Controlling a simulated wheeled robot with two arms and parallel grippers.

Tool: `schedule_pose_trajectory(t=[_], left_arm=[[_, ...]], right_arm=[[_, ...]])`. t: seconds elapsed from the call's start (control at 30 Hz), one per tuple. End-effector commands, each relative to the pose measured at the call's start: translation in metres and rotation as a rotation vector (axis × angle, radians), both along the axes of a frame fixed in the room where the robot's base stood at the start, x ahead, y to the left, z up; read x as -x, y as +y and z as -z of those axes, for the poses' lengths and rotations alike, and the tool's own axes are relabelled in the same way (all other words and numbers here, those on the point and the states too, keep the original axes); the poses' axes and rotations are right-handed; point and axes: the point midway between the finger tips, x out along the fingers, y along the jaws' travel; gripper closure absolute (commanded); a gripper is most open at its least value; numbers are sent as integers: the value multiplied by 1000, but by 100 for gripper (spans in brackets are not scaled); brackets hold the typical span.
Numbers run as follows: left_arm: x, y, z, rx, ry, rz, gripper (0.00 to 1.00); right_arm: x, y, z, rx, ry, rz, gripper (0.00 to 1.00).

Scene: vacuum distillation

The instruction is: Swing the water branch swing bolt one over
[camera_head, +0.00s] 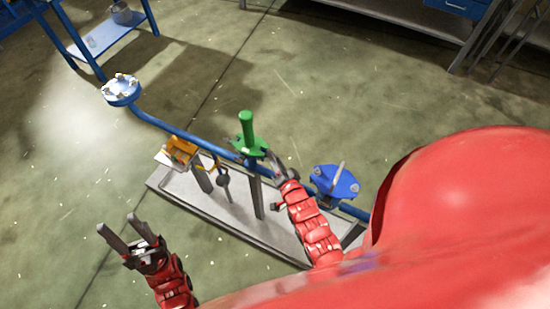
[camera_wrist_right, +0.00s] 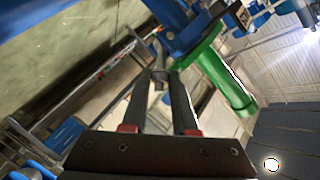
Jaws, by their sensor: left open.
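A blue pipe (camera_head: 180,133) runs across the stand. It carries a blue flange (camera_head: 333,182) with an upright grey bolt (camera_head: 338,172) at its right part and a round blue flange (camera_head: 121,90) with several bolts at its far left end. I cannot tell which bolt is the water branch swing bolt one. My right gripper (camera_head: 275,161) is beside the green handle (camera_head: 247,131). In the right wrist view its fingers (camera_wrist_right: 160,85) stand apart, with a small grey piece near the tips; contact is unclear. My left gripper (camera_head: 122,230) is open and empty, left of the stand.
The grey stand base (camera_head: 215,213) lies on the floor, with a yellow-orange part (camera_head: 180,150) on a post. A blue table (camera_head: 105,38) stands at the upper left and a bench (camera_head: 400,15) at the top. The floor between is clear.

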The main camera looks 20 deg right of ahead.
Motion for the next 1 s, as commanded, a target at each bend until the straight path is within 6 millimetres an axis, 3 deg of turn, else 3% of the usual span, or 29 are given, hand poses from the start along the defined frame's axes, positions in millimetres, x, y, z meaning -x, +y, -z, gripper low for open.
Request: schedule_pose_trajectory(t=[0.1, 0.37, 0.53, 1.0], left_arm=[[0, 0, 0, 0, 0, 0, 50], [0, 0, 0, 0, 0, 0, 50], [0, 0, -3, 0, 0, 0, 50], [0, 0, -25, 0, 0, 0, 50]], right_arm=[[-1, 0, -1, 0, -4, 0, 59], [0, 0, -1, -1, -3, 0, 59], [13, 0, -3, -1, -1, 1, 59], [122, 8, -27, 0, 1, 0, 59]])
